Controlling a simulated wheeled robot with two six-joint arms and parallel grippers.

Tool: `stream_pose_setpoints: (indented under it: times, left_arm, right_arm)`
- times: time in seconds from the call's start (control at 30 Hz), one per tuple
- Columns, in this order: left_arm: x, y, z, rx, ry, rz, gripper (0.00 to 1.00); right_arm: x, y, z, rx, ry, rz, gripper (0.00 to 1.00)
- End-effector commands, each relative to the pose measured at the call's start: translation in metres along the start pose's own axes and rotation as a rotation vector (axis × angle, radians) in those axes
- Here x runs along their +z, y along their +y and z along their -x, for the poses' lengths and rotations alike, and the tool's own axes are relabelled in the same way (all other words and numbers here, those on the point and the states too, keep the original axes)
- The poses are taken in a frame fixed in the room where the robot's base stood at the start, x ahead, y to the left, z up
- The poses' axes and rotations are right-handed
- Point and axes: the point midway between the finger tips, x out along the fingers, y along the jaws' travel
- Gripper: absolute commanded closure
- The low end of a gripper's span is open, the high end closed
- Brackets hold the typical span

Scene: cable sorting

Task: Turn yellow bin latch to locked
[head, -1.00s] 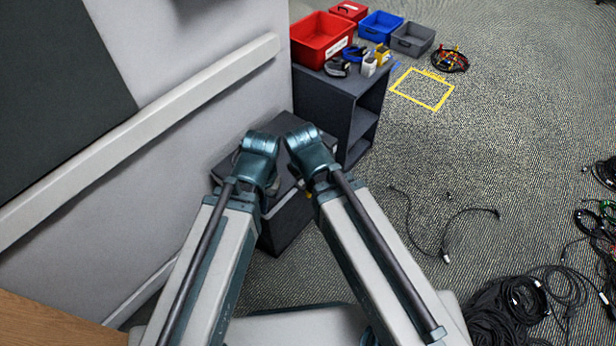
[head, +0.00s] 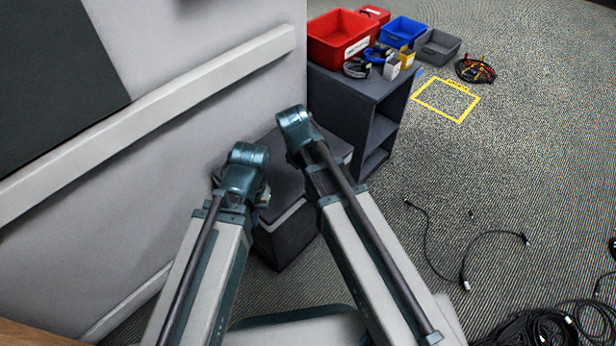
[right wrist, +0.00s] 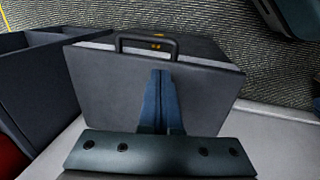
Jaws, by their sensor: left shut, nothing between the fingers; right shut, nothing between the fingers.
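My right gripper (right wrist: 161,75) is shut and empty in the right wrist view. Its blue fingers stand in front of a dark box (right wrist: 110,85) with a black handle; I cannot tell if they touch it. A small yellow-orange mark (right wrist: 158,47) shows behind the handle. My left gripper (head: 264,198) is shut and mostly hidden by its wrist, beside the dark box (head: 292,232) in the head view. A small yellow container (head: 406,58) stands on the dark shelf unit. No latch can be made out, and which bin carries it is unclear.
The dark shelf unit (head: 368,84) holds a red bin (head: 335,48) and coiled cables. A blue bin (head: 402,34), a grey bin (head: 438,48) and a yellow floor outline (head: 460,118) lie beyond. Loose cables (head: 465,265) lie at right. A wall rail (head: 150,120) runs at left.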

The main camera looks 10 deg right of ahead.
Motion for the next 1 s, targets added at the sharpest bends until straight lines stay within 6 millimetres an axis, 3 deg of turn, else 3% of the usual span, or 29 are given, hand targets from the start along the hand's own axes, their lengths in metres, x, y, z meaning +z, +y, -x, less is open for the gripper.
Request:
stream_pose_setpoints:
  times: [1.0]
  left_arm:
    - [-0.009, 0.016, -0.143, 0.006, 0.005, -0.003, 1.0]
  right_arm:
    - [-0.001, -0.002, -0.147, 0.0, 0.001, 0.0, 1.0]
